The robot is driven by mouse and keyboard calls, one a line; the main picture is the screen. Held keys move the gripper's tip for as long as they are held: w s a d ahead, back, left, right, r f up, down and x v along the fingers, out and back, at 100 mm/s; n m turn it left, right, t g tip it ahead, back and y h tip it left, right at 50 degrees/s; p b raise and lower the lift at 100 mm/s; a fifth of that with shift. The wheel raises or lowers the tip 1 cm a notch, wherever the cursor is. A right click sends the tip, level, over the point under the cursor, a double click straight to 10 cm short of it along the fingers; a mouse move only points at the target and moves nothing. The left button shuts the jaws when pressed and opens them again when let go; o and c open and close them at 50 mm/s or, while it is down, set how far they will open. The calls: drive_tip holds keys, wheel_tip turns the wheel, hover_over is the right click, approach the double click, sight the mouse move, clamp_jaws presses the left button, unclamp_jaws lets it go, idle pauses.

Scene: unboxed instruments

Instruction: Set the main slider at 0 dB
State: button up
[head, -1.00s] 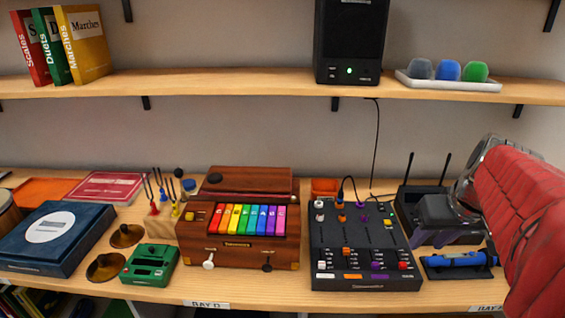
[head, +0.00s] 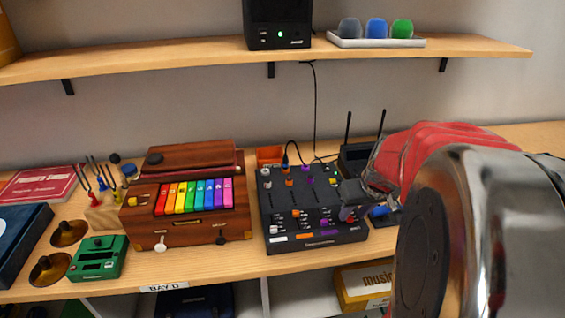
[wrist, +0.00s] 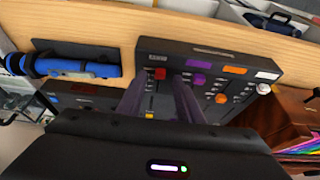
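The black mixer (head: 283,240) stands on the bench, with orange, purple, white and red caps. The main slider's red cap (wrist: 160,73) is near the mixer's front edge, beside a small pale label; it partly shows in the head view (head: 346,216). A small yellow mark (wrist: 149,115) lies on the panel farther from that edge, between my fingers. My gripper (wrist: 158,84) is open over the mixer, its two dark fingers to either side of the red slider's track. I cannot tell whether they touch the cap.
A wooden instrument with rainbow keys (head: 195,195) stands left of the mixer. A blue cylindrical device (wrist: 75,66) lies close on its other side. A router with antennas (head: 355,155) is behind. A shelf (head: 190,55) runs above.

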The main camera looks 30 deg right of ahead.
drive_tip(key=shift+x, duration=0.9)
drive_tip(key=shift+c, duration=0.5)
clamp_jaws()
